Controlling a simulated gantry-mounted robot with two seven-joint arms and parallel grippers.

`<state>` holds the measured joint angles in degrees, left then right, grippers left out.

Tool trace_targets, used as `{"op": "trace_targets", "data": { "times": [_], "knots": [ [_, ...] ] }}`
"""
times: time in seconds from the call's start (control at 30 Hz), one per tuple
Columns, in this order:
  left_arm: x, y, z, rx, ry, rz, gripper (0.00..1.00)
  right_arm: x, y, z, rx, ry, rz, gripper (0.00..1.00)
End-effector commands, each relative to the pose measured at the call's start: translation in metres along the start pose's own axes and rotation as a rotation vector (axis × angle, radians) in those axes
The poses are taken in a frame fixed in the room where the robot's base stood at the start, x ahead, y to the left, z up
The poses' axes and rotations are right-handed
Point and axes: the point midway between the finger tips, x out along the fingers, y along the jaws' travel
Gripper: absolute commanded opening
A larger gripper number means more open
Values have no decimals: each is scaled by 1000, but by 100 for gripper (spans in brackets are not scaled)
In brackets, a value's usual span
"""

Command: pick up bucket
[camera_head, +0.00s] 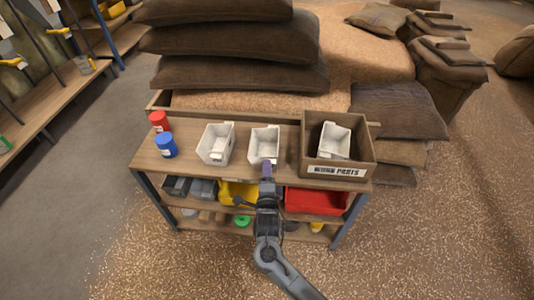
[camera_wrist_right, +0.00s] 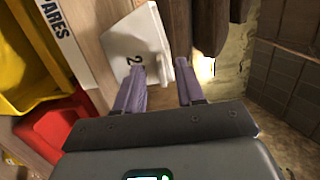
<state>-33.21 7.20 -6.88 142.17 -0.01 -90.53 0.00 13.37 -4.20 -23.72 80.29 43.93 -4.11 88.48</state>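Three white buckets show in the head view. One bucket (camera_head: 216,144) stands at the left on the wooden bench top, and a middle bucket (camera_head: 264,146) stands beside it. A third bucket (camera_head: 334,140) is inside the brown box at the right. My right gripper (camera_head: 267,166) is at the front of the middle bucket. In the right wrist view its purple fingers (camera_wrist_right: 160,72) are apart, and a white bucket (camera_wrist_right: 138,42) marked "2" lies just ahead, its edge reaching between the fingertips. I cannot tell whether they touch. My left gripper is not in view.
The brown box (camera_head: 308,163) with a parts label stands on the bench's right end. A red jar (camera_head: 159,121) and a blue jar (camera_head: 166,146) stand at the left end. Yellow and red bins (camera_head: 315,201) sit on the shelf below. Stacked sacks (camera_head: 235,74) lie behind.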

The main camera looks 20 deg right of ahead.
Motion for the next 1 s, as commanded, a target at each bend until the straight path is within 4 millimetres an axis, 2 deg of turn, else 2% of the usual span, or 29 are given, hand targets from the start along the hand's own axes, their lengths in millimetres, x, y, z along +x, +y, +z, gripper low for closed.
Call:
{"op": "trace_targets", "data": {
  "times": [0.03, 0.2, 0.47, 0.7, 1.0],
  "knots": [
    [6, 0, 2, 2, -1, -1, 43, 7, 3, 0, -2, 0, -3, 38],
    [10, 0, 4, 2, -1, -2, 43, 19, 1, 0, -1, 0, -1, 38],
    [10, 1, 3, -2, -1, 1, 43, 20, 1, 0, -1, 0, 1, 38],
    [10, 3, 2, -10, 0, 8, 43, 20, 1, 0, -1, 0, 0, 2],
    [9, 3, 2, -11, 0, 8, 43, 20, 0, 0, 0, 0, -1, 0]
  ]
}}
